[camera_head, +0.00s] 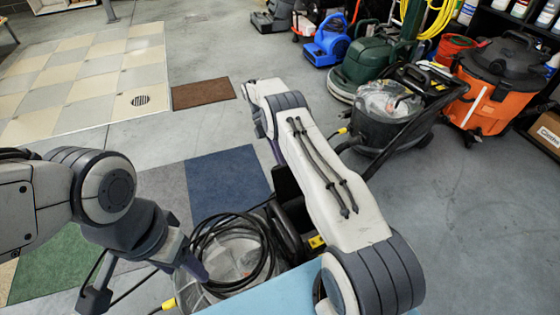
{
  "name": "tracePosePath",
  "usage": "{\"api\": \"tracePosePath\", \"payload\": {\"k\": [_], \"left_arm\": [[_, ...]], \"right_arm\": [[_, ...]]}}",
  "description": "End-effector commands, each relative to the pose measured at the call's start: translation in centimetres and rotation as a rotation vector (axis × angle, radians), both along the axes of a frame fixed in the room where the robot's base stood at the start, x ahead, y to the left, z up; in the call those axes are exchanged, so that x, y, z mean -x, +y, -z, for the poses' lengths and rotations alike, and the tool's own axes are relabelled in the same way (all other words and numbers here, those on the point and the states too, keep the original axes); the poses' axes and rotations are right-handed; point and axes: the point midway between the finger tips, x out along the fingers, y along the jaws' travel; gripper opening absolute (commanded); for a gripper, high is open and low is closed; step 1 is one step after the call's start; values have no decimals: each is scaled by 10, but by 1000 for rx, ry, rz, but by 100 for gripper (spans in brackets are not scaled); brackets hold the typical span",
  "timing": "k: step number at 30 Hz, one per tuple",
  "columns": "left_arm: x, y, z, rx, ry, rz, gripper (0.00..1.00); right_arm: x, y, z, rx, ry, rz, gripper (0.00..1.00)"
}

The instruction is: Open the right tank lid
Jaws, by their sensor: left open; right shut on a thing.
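A floor machine stands close in front of me at the bottom centre, with a clear tank cover (236,258) under a coil of black hose (212,235). My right arm crosses over its right side and hides part of it. I cannot make out a separate right tank lid or whether it is raised. My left gripper (145,288) is open with its fingers spread, one finger close to the left side of the hose coil. It holds nothing that I can see. My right gripper is hidden behind my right arm.
A similar black machine with a clear dome (388,102) stands beyond my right arm. An orange vacuum (490,95), a green machine (372,62) and a blue blower (325,45) stand along the right. Flat carpet samples (226,185) lie on the left floor.

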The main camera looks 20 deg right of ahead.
Motion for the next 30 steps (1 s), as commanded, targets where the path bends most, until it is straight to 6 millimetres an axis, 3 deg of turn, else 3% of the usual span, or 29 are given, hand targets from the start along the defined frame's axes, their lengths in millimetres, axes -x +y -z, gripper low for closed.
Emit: {"api": "tracePosePath", "payload": {"k": [1,6,7,9,30], "left_arm": [[0,0,1,0,0,0,62],[0,0,1,0,0,0,62],[0,0,1,0,0,0,62],[0,0,1,0,0,0,62],[0,0,-3,0,0,0,62]], "right_arm": [[-6,1,7,-2,-39,-4,0],[-6,0,7,-3,-40,-4,0],[-7,0,7,-3,-40,-4,25],[-7,0,6,-2,-40,-3,45],[-5,-2,-2,1,-36,-2,45]]}}
